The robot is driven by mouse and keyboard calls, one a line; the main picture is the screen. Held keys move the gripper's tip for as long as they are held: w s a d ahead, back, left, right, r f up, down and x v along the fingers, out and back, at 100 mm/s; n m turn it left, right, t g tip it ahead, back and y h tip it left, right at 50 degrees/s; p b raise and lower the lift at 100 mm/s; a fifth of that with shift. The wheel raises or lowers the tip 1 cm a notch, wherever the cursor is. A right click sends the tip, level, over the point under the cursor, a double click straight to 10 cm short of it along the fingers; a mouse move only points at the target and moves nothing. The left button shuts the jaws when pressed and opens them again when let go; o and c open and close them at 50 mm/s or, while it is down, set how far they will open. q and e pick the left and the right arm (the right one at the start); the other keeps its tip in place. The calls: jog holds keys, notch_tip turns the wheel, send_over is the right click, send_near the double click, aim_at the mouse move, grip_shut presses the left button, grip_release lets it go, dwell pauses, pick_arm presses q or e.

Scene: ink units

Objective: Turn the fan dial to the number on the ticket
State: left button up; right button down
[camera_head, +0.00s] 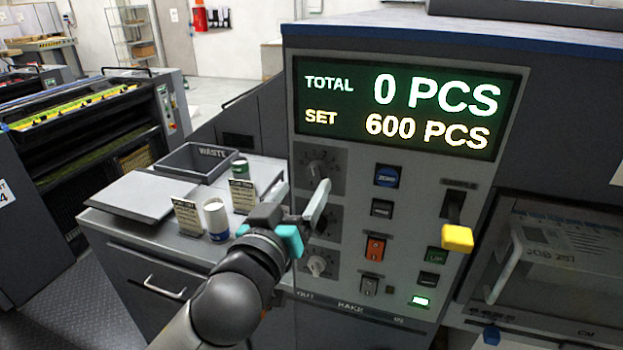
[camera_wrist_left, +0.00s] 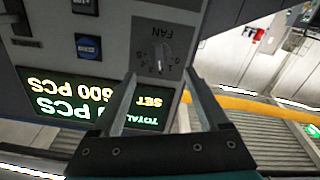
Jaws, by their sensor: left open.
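The fan dial (camera_head: 315,170) is the top knob in the left column of the grey control panel. In the left wrist view the fan dial (camera_wrist_left: 158,61) appears upside down beside its FAN label, with small numbers around it; its setting is too small to read. My left gripper (camera_head: 303,187) is open and empty in front of the panel. In the left wrist view its fingertips (camera_wrist_left: 159,76) point at the dial, one on either side of it, apparently not touching. Two small printed cards (camera_head: 189,216) (camera_head: 243,196) stand on the side counter; their text is unreadable, and I cannot tell whether either is the ticket.
Two more dials, the lower one (camera_head: 316,265) clear, sit below. The display (camera_head: 400,108) reads TOTAL 0 PCS, SET 600 PCS. Several buttons and a yellow-tipped lever (camera_head: 457,238) are to the right. A WASTE bin (camera_head: 194,163) and cup (camera_head: 216,221) stand on the counter.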

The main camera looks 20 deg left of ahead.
aim_at(313, 173)
pick_arm(q)
jog(key=shift+w+d+p, duration=0.1)
jog(key=shift+w+p, duration=0.2)
jog(key=shift+w, duration=2.55)
jog(key=shift+c, duration=0.2)
grip_shut()
